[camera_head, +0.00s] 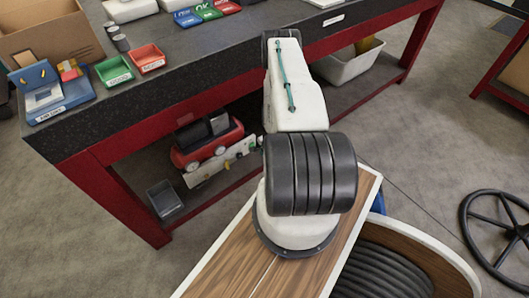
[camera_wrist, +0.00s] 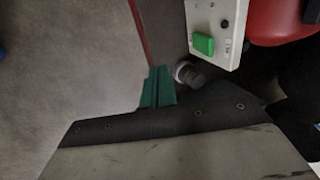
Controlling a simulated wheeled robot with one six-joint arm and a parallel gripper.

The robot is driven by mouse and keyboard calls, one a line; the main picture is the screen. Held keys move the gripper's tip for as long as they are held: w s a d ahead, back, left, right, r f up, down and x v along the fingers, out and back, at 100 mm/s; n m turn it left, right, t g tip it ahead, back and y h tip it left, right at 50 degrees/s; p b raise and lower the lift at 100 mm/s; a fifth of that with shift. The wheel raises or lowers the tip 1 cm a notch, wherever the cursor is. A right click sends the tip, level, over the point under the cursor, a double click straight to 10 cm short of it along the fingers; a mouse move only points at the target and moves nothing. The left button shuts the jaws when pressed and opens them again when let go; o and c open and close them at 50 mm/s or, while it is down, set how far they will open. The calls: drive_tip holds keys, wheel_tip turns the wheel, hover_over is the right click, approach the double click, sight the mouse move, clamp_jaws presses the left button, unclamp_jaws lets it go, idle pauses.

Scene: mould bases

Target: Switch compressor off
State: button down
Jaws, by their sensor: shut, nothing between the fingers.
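The compressor (camera_head: 208,143) is red with a dark top and stands on the shelf under the workbench. Its red body also shows at the top right of the wrist view (camera_wrist: 276,22). A white panel (camera_head: 212,168) lies along its front. In the wrist view, the panel (camera_wrist: 221,14) carries a green switch (camera_wrist: 203,44) and a small dark knob. My gripper's green fingers (camera_wrist: 158,87) are together and empty, below and left of the switch and apart from it. In the head view, my arm hides most of the gripper.
The red bench frame (camera_head: 105,190) and overhanging top (camera_head: 190,75) bound the shelf space. A grey bin (camera_head: 164,199) stands left of the compressor, a pale bin (camera_head: 348,64) to the right.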

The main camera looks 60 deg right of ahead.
drive_tip(key=shift+s+v, duration=0.2)
drive_tip(key=shift+v, duration=0.85)
drive_tip(key=shift+a+f, duration=0.1)
drive_tip(key=shift+f, duration=0.05)
